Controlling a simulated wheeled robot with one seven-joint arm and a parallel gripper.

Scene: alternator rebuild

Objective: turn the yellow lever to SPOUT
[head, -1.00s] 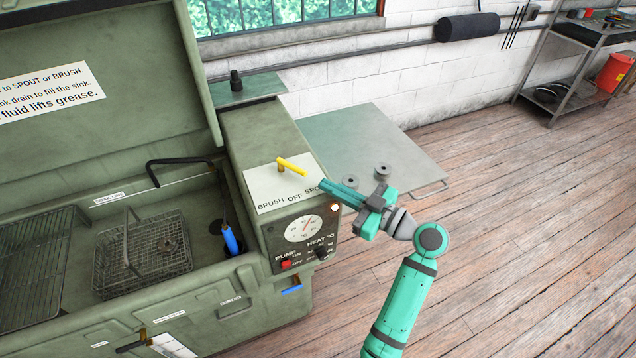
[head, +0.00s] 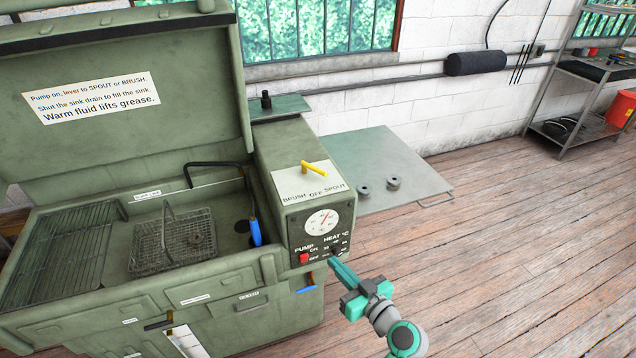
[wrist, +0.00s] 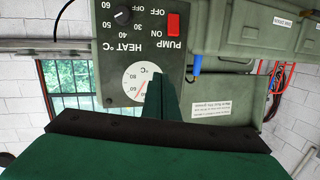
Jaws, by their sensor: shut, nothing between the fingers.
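The yellow lever (head: 316,168) stands on a short post on a white plate (head: 290,186) atop the green washer's control box. The plate reads BRUSH, OFF and SPOUT from left to right. The lever's free end points right and toward the front, to the SPOUT side. My gripper (head: 334,264) is shut and empty, in front of the box's lower right, below and apart from the lever. In the wrist view the shut fingers (wrist: 161,92) overlap the gauge face; the lever is not seen there.
The box front carries a gauge (head: 321,222), a red PUMP switch (head: 303,258) and a black HEAT knob (head: 336,249) close to my fingertips. The sink at left holds a wire basket (head: 160,240) and a blue-handled brush (head: 255,232). A side shelf (head: 400,165) bears two round parts.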

